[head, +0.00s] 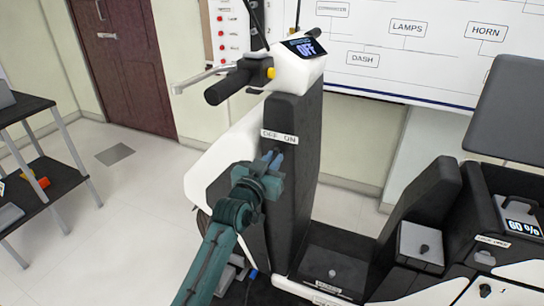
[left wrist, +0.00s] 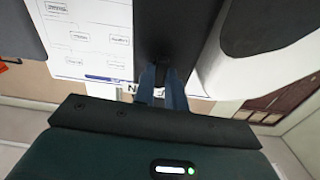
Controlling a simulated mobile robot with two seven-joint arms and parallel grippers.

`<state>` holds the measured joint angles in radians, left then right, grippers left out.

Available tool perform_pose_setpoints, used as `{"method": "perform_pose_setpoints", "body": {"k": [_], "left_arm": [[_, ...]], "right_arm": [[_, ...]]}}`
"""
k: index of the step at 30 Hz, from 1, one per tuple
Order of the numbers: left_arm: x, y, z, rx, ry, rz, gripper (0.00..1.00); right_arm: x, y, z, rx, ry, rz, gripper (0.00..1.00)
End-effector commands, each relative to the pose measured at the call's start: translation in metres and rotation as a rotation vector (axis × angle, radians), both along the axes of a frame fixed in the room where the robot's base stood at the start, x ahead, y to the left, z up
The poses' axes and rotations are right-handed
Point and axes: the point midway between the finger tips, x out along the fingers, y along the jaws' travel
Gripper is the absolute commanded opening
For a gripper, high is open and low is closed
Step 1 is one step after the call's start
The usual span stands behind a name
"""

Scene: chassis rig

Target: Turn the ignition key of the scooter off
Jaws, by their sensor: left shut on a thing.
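The scooter (head: 305,115) stands in the middle of the head view, with a dark front column and white shell. A white label (head: 279,137) reading OFF and ON is on the column. My left gripper (head: 273,158) is at the column just below the label. It also shows in the left wrist view (left wrist: 163,88), its blue fingers shut on a small dark piece, the ignition key (left wrist: 161,70). The fingers mostly hide the key, so its angle cannot be told. My right gripper is not in view.
The handlebar grip (head: 228,85) and brake lever stick out above my left arm. The seat (head: 420,210) and a box with a percent display (head: 521,227) are at the right. A shelf (head: 40,150) stands at the far left. Open floor lies between shelf and scooter.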

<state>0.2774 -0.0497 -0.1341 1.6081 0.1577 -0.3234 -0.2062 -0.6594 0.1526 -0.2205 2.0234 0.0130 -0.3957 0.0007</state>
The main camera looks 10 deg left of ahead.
Motion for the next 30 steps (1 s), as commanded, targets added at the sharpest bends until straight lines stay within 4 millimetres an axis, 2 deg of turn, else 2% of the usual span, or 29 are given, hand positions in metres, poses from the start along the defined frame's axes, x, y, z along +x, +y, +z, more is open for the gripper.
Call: {"method": "perform_pose_setpoints", "body": {"k": [20, 21, 28, 30], "left_arm": [[0.0001, -0.0001, -0.0001, -0.064, 0.012, 0.0, 0.0], [0.0001, -0.0001, 0.0, -0.064, 0.012, 0.0, 0.15], [0.0001, -0.0001, 0.0, -0.062, 0.012, 0.0, 0.34], [0.0001, -0.0001, 0.0001, -0.061, 0.012, 0.0, 0.35]], "right_arm": [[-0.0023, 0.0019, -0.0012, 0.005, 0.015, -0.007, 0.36], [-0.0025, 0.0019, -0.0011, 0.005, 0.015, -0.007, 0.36], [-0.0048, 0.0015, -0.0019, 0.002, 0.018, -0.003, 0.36], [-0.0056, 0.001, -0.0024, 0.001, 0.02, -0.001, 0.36]]}}
